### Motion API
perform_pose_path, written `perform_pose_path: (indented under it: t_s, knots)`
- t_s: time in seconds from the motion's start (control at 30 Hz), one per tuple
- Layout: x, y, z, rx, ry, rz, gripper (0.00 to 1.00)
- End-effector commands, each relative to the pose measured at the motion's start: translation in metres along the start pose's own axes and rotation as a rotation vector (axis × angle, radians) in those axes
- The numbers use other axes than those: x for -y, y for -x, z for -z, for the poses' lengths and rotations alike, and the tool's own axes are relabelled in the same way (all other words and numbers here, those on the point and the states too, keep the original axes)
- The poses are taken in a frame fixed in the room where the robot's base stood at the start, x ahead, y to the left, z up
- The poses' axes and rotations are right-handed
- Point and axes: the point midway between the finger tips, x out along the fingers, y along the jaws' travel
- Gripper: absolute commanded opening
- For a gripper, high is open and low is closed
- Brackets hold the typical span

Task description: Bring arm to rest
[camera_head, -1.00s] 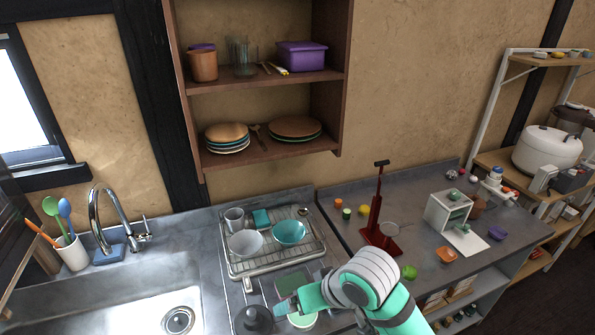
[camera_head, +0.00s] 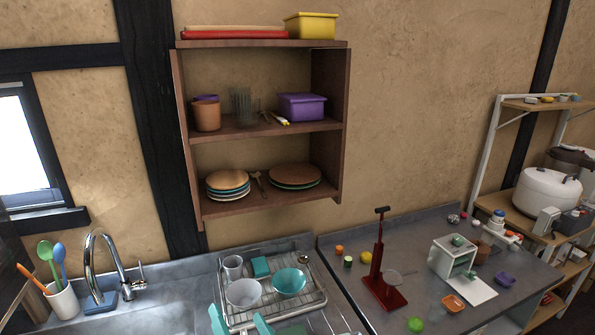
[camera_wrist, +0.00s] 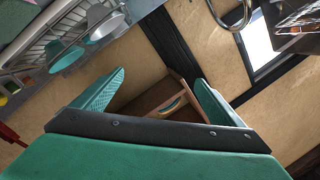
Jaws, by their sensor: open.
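My gripper (camera_head: 240,322) shows at the bottom edge of the head view, its two teal fingers apart in front of the dish rack. In the wrist view my gripper (camera_wrist: 160,98) has its two teal fingers spread wide with nothing between them. Beyond them the wrist view shows the wooden wall shelf (camera_wrist: 172,100) and bare wall. The rest of my arm is out of the head view.
The dish rack (camera_head: 318,300) holds a white bowl (camera_head: 243,293), a teal bowl (camera_head: 289,281) and a cup. A red stand (camera_head: 380,275) rises on the right counter. The wall shelf (camera_head: 337,125) with dishes hangs above. The sink area is at left.

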Motion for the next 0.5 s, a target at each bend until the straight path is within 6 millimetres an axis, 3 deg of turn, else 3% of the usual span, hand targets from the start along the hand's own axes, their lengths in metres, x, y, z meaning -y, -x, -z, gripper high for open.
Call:
perform_pose_path:
  t_s: [0.27,0.5]
  knots:
    - [-0.033,0.036,-0.046,-0.146,-0.072,-0.136,0.92]
    - [-0.064,0.090,-0.096,-0.209,-0.052,-0.293,0.92]
